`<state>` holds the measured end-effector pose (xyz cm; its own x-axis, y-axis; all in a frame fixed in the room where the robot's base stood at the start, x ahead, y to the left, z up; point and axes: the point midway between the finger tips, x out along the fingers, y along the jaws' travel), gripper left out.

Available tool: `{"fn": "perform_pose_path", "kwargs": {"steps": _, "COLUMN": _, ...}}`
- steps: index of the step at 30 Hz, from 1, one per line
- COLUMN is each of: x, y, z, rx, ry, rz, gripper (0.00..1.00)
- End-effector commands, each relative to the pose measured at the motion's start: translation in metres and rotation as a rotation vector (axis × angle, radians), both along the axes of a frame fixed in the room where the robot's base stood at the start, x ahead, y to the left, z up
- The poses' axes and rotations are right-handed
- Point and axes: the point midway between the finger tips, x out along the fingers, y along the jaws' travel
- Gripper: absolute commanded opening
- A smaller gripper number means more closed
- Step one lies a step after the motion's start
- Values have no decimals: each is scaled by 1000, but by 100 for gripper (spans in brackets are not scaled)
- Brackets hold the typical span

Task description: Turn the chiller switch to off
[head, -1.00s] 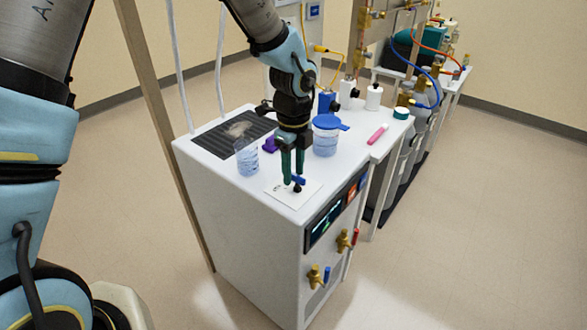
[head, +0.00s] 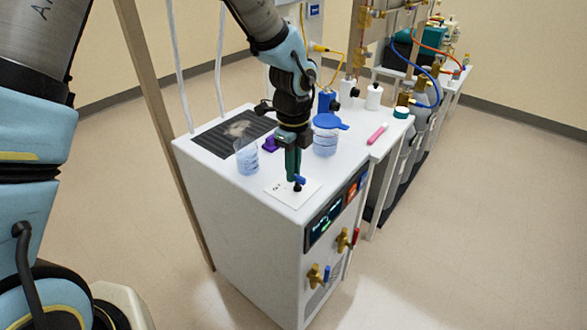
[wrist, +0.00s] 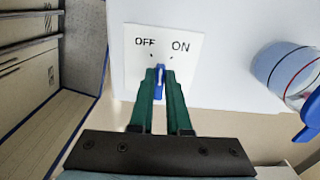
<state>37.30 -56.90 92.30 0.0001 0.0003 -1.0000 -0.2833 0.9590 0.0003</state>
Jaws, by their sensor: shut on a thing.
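The chiller (head: 250,235) is a white cabinet. On its top is a white label plate (wrist: 185,65) reading OFF at left and ON at right in the wrist view; it also shows in the head view (head: 278,190). The switch has a blue handle (wrist: 160,82) on a dark base (head: 297,188). My gripper (wrist: 161,72) points down at the plate, with its green fingers shut on the blue handle, one on each side. Which mark the handle points at is hard to tell. In the head view my gripper (head: 294,179) partly hides the switch.
A beaker (head: 247,158) stands left of my gripper. A blue-lidded container (head: 326,138) stands behind it to the right and also shows in the wrist view (wrist: 290,75). A pink marker (head: 377,133) lies farther right. Brass valves (head: 343,240) stick out from the chiller's front.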

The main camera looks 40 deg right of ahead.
Motion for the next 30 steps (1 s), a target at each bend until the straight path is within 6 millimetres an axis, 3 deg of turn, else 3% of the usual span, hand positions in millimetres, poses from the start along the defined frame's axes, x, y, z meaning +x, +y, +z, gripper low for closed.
{"fn": "perform_pose_path", "kwargs": {"steps": 18, "x": -2, "y": 4, "z": -1, "rx": 0, "ry": 0, "rz": 383, "gripper": 0}}
{"fn": "perform_pose_path", "kwargs": {"steps": 30, "x": -3, "y": 5, "z": 1, "rx": -1, "ry": 0, "rz": 504, "gripper": 0}}
